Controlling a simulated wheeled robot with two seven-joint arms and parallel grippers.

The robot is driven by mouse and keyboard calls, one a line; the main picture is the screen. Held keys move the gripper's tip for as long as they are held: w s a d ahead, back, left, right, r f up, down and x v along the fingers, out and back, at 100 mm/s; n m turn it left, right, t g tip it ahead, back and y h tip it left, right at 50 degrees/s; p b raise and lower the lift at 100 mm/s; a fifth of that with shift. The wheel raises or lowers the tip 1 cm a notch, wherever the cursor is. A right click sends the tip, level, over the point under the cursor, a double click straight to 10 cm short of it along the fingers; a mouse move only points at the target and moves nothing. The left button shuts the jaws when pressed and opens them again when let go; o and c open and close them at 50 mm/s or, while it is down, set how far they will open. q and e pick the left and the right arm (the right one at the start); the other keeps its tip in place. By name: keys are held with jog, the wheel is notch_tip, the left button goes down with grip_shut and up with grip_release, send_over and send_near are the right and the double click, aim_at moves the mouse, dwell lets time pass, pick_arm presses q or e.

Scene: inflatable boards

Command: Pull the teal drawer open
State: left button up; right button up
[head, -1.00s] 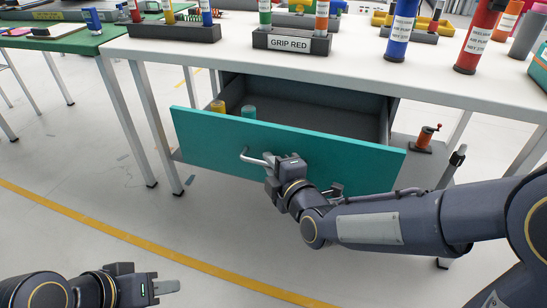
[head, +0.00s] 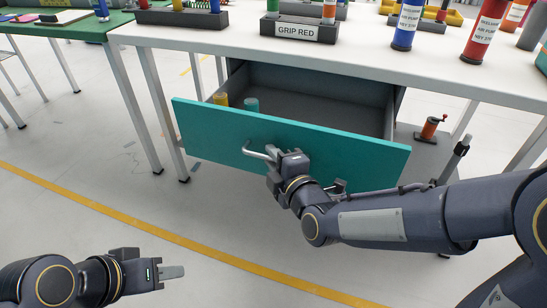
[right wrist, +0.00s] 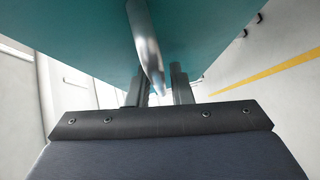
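The teal drawer (head: 340,158) stands well out from under the white table, its front facing me. A yellow cylinder (head: 221,100) and a teal cylinder (head: 251,105) are inside at its left. The metal handle (head: 256,153) is on the drawer front. My right gripper (head: 277,155) is at the handle. In the right wrist view the handle bar (right wrist: 147,50) passes between the fingers of my right gripper (right wrist: 160,85), which look closed around it. My left gripper (head: 172,272) is low at the left, away from the drawer; its finger gap is not clear.
The white table (head: 330,50) carries a GRIP RED rack (head: 300,30) and several labelled pumps. A green table (head: 60,24) is at the left. The floor before the drawer is clear.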

jog(key=p+v, duration=0.2)
jog(key=v, duration=0.6)
dwell(0.5)
